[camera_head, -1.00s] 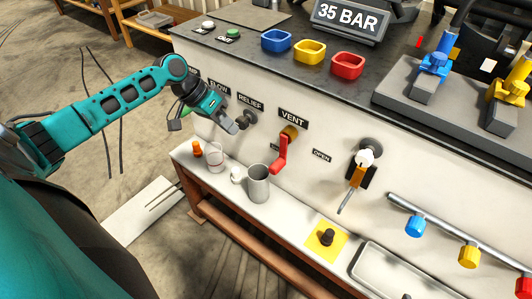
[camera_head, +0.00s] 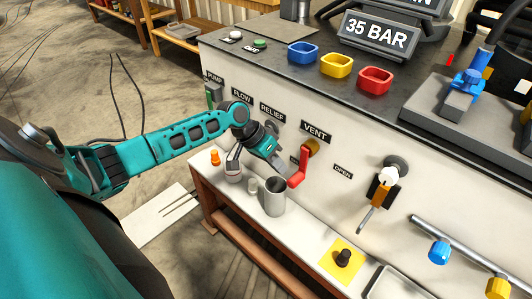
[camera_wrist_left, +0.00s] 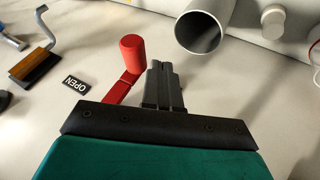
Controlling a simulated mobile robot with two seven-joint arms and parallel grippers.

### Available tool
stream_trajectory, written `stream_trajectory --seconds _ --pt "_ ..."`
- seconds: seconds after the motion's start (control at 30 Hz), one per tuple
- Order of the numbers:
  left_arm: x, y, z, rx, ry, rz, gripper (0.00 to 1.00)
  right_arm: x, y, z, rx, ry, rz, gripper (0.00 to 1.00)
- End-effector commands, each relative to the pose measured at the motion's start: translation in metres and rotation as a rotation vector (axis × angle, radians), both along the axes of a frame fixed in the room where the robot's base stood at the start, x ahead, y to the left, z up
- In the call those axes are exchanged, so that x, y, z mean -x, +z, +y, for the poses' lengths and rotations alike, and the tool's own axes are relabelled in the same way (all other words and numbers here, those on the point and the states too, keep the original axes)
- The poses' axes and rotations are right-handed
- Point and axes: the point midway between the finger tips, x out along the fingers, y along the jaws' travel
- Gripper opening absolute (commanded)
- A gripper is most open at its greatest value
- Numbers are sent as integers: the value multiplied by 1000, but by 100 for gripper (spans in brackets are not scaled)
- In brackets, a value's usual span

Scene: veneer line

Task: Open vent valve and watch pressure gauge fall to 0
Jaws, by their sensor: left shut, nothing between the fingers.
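The vent valve is under the VENT label (camera_head: 315,131) on the panel front. Its red handle (camera_head: 303,161) hangs down from a brass body (camera_head: 312,147). The OPEN label (camera_head: 343,172) is to the right of the handle. The pressure display (camera_head: 378,32) on the bench top reads 35 BAR. My left gripper (camera_head: 284,171) is shut and empty, just left of the handle. In the left wrist view, my shut fingers (camera_wrist_left: 164,82) are close beside the red handle (camera_wrist_left: 132,48); I cannot tell whether they touch it. My right gripper is not in view.
A grey mug (camera_head: 275,200) stands on the ledge below my left gripper. A black knob on a yellow pad (camera_head: 343,257) is on the ledge. Blue, yellow and red trays (camera_head: 337,65) line the bench top.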

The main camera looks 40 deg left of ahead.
Motion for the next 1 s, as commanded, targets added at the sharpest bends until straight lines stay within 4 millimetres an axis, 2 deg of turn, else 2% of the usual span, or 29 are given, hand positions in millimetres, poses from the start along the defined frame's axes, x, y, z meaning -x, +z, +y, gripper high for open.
stream_trajectory --seconds 0.2,0.67,1.0 --pt "1 -3 -15 1 2 1 0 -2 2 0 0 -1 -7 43" --pt "2 -4 -15 11 2 2 0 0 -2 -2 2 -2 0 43" --pt "3 -13 -25 164 4 15 0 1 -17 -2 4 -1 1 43"
